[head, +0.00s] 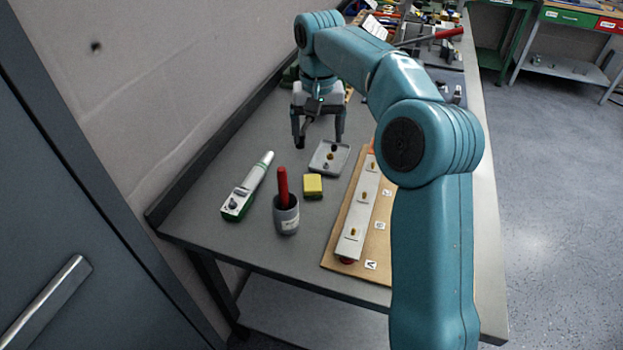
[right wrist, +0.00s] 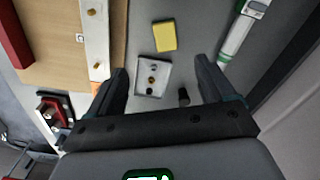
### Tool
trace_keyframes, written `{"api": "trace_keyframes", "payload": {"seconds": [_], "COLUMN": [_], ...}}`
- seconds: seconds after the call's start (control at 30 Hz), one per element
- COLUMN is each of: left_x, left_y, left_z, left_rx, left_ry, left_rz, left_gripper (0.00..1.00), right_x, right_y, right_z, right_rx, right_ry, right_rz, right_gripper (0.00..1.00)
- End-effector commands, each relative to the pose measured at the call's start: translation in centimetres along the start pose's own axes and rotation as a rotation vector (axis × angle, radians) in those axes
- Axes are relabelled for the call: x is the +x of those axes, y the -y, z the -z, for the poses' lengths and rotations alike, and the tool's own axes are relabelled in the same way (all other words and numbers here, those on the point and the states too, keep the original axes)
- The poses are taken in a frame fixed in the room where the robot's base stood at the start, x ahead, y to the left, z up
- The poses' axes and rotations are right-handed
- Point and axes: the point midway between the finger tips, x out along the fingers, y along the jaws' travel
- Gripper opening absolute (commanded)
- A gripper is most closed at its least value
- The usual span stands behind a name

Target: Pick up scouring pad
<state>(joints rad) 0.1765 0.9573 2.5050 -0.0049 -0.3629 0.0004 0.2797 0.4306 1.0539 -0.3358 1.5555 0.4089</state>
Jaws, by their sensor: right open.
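The scouring pad (head: 313,185) is a small yellow block lying on the grey bench top, between the grey cup and the small metal tray. It also shows in the right wrist view (right wrist: 165,36), beyond my fingertips. My right gripper (head: 319,143) is open and empty, above the bench behind the tray, apart from the pad. In the right wrist view its two fingers (right wrist: 161,75) stand wide on either side of the tray. My left gripper is not in view.
A grey cup (head: 287,219) with a red handle stands beside the pad. A small tray (head: 328,158) holds small parts. A white-and-green tester (head: 244,193) lies at left. A wooden board (head: 381,230) with a metal bar lies at right. Tools crowd the bench's far end.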

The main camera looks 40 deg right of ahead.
Motion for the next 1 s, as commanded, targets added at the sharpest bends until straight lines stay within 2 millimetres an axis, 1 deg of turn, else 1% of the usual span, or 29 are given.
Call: {"api": "trace_keyframes", "payload": {"seconds": [0.17,0.3,0.4,0.5,0.67,0.73,0.9,1.0], "left_x": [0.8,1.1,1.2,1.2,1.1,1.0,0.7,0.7], "left_y": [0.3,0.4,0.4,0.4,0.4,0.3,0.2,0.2], "left_z": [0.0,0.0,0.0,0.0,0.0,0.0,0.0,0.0], "left_rx": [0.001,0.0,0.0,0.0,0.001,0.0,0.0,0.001], "left_ry": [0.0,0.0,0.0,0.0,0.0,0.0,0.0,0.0], "left_rz": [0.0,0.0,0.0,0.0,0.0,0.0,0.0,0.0], "left_gripper": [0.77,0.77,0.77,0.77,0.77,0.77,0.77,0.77], "right_x": [3.5,6.7,8.8,10.1,11.2,12.0,14.8,15.9], "right_y": [0.0,0.1,0.2,0.3,0.4,0.6,1.1,1.1], "right_z": [-0.6,-0.7,-0.8,-0.7,-0.6,-0.7,-0.7,-0.6], "right_rx": [-0.001,0.0,0.0,-0.001,-0.001,-0.001,0.0,-0.001], "right_ry": [0.006,0.005,0.004,0.003,0.003,0.005,0.005,0.003], "right_rz": [-0.002,-0.003,-0.002,-0.002,-0.001,-0.002,-0.002,-0.001], "right_gripper": [0.83,0.83,0.83,0.83,0.83,0.83,0.83,0.83]}}
